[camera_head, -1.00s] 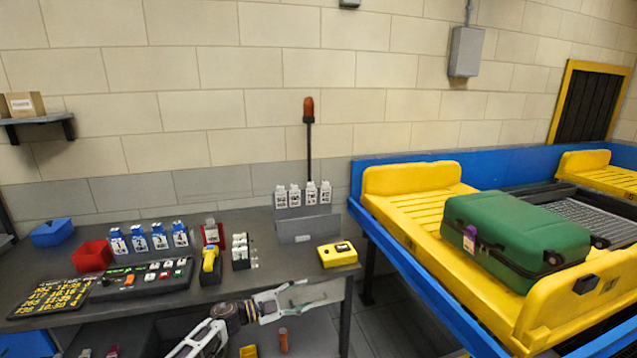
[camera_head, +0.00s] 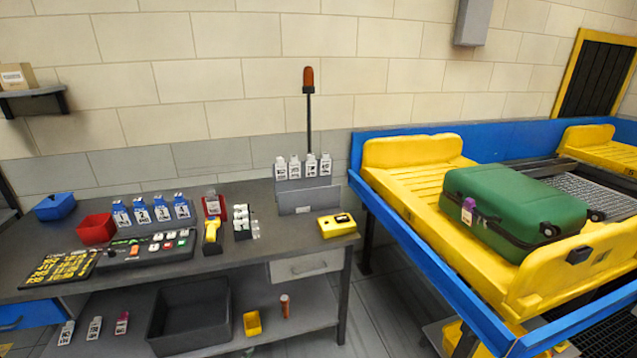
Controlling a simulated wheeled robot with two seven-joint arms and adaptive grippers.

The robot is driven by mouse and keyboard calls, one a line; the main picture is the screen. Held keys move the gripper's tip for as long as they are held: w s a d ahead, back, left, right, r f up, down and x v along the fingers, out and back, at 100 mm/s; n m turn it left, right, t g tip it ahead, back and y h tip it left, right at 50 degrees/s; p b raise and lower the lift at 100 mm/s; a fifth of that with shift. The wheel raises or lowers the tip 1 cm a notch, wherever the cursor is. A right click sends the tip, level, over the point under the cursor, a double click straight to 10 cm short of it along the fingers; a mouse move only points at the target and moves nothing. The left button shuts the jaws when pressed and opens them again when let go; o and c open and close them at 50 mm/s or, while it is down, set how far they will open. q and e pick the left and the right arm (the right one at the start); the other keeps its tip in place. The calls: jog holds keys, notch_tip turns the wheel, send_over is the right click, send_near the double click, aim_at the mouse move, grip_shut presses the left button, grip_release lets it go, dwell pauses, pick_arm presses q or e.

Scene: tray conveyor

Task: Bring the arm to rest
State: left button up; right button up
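Neither of my grippers nor any part of my arms shows in the head view now. The grey worktable (camera_head: 265,255) stands at the left with its items on top. A green suitcase (camera_head: 520,208) with a purple-and-white tag (camera_head: 468,212) lies in a yellow tray (camera_head: 410,185) on the blue-framed conveyor (camera_head: 425,275) at the right.
On the table are a red bin (camera_head: 96,229), a blue bin (camera_head: 54,207), a button panel (camera_head: 148,249), a yellow scanner (camera_head: 211,235) and a yellow box (camera_head: 337,225). A black bin (camera_head: 188,316) sits on the lower shelf. The floor between table and conveyor looks clear.

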pick_arm(q)
jog(key=s+a+f+n+g+y, duration=0.2)
jog(key=s+a+f+g, duration=0.1)
jog(key=s+f, duration=0.75)
jog(key=s+a+f+n+g+y, duration=0.25)
jog(key=s+f, duration=0.45)
jog(key=s, duration=0.6)
jog(key=s+a+f+g, duration=0.1)
jog(key=s+f+g, duration=0.1)
jog(key=s, duration=1.1)
jog(key=s+a+f+n+g, duration=0.1)
jog(key=s+f+g, duration=0.2)
jog(key=s, duration=1)
notch_tip(320, 180, down, 2)
jog(key=shift+a+f, duration=0.2)
jog(key=shift+a, duration=0.05)
pick_arm(e)
jog(key=shift+s, duration=0.65)
pick_arm(q)
jog(key=shift+y, duration=0.25)
pick_arm(e)
jog(key=shift+w, duration=0.1)
jog(key=shift+w, duration=0.95)
jog(key=shift+s, duration=0.1)
